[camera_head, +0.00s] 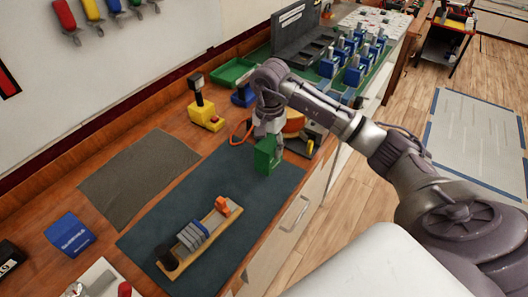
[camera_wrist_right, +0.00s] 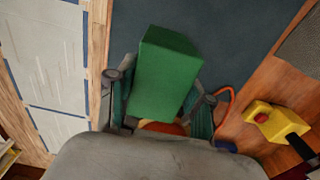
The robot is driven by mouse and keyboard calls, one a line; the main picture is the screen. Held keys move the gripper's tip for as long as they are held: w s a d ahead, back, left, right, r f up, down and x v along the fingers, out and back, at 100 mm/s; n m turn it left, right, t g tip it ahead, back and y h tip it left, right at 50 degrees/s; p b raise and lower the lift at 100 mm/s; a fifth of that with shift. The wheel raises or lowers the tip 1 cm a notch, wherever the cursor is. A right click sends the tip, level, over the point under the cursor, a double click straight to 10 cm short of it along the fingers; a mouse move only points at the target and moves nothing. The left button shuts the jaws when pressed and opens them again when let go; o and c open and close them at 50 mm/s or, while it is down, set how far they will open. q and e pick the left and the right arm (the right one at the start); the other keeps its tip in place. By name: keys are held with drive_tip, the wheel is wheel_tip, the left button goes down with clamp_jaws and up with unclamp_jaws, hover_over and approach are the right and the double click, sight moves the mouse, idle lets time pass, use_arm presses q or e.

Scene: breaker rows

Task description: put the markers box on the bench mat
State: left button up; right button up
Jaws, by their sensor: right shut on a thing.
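A green box (camera_head: 266,155) is in my right gripper (camera_head: 269,136), upright at the far end of the dark blue mat (camera_head: 228,197). The box also fills the middle of the right wrist view (camera_wrist_right: 164,75), with the gripper's fingers (camera_wrist_right: 160,108) on both sides of it. No label on the box is readable, so I cannot tell from print that it is the markers box. The box shows over the mat; whether its base touches the mat is not clear. The left gripper is not in view.
A wooden rail with grey breakers (camera_head: 199,236) lies on the near part of the mat. A grey cloth (camera_head: 137,176) and a blue box (camera_head: 70,235) lie left. A yellow tool (camera_head: 206,118) and an orange cable (camera_head: 240,132) are near the gripper.

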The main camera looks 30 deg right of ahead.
drive_tip(key=shift+w+a+f, duration=0.25)
drive_tip(key=shift+w+f, duration=0.15)
drive_tip(key=shift+w, duration=0.05)
wheel_tip(320, 180, down, 3)
drive_tip(key=shift+s+f+p, duration=0.1)
drive_tip(key=shift+p, duration=0.85)
drive_tip(key=shift+f, duration=0.3)
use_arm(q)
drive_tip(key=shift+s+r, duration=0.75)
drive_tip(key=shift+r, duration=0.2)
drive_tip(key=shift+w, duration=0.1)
use_arm(e)
drive_tip(key=shift+f+b, duration=0.2)
drive_tip(key=shift+b, duration=0.1)
drive_tip(key=o, duration=1.5)
drive_tip(key=shift+c, duration=0.2)
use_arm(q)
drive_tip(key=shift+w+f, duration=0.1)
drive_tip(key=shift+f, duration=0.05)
use_arm(e)
drive_tip(key=shift+r, duration=0.15)
